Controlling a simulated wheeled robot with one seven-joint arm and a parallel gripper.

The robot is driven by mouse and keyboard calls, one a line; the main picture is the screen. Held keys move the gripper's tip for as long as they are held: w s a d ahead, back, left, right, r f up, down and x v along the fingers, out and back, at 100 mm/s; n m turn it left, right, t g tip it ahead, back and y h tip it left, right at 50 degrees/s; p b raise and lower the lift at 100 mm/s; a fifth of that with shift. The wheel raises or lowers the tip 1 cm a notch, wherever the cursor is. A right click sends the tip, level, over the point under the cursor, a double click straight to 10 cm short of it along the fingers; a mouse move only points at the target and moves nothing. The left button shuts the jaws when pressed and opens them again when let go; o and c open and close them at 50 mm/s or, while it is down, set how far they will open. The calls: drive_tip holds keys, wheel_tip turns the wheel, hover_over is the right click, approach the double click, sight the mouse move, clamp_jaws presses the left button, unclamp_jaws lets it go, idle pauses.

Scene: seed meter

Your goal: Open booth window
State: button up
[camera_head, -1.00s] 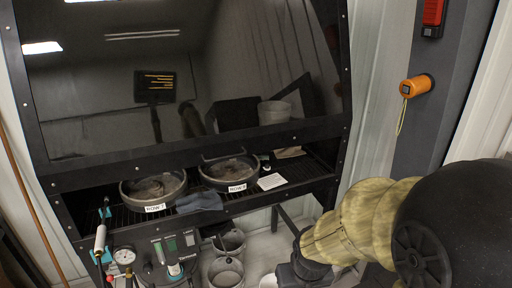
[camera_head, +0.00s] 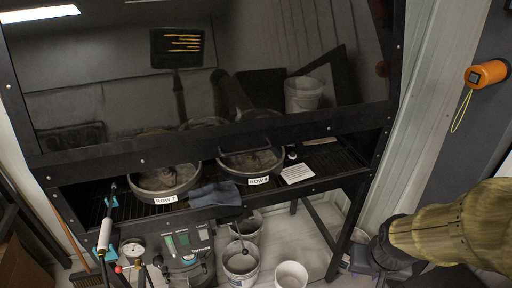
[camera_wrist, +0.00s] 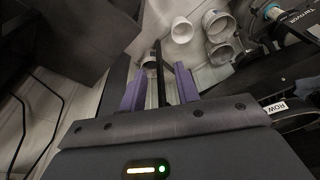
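The booth window (camera_head: 215,75) is a large dark, reflective pane in a black frame, filling the upper part of the head view. Its lower bar (camera_head: 225,142) spans the booth front, with an open gap under it. My gripper shows in the head view at the lower right (camera_head: 392,250), low and beside the booth's right leg, apart from the window. In the wrist view its two purple fingers (camera_wrist: 159,88) are spread with nothing held. A dark post lies beyond them in the line of sight. The window is not clearly visible in the wrist view.
Pans labelled ROW 7 (camera_head: 165,182) and ROW 8 (camera_head: 250,163) sit on the booth's grate, with a grey cloth (camera_head: 216,194) at its front edge. Pale buckets (camera_head: 241,264) stand below. An orange device (camera_head: 486,74) hangs on a dark post at right.

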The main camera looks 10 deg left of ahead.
sight(249, 151)
drive_tip(key=shift+s, duration=0.1)
drive_tip(key=w+a+r+n+t+y+p, duration=0.1)
drive_tip(key=w+a+r+n+t+p, duration=0.15)
drive_tip(key=w+n, duration=0.35)
drive_tip(key=w+a+r+n+t+y+p, duration=0.1)
drive_tip(key=w+a+r+n+t+p, duration=0.15)
drive_tip(key=w+r+n+t, duration=0.35)
drive_tip(key=a+r+n+g+y+p, duration=0.1)
drive_tip(key=a+r+n+y, duration=0.3)
drive_tip(key=a+n, duration=0.3)
drive_tip(key=s+a+r+n+g+y+p, duration=0.1)
drive_tip(key=a+r+n+y, duration=0.2)
drive_tip(key=a+n+y, duration=0.3)
drive_tip(key=a+n, duration=0.1)
drive_tip(key=n, duration=0.2)
drive_tip(key=shift+s+r+y, duration=0.2)
drive_tip(key=shift+r+y, duration=0.2)
drive_tip(key=p+x, duration=0.6)
drive_tip(key=x, duration=1.1)
drive_tip(key=shift+w+a+p, duration=0.15)
drive_tip(key=shift+w+p, duration=0.1)
drive_tip(key=shift+p, duration=0.05)
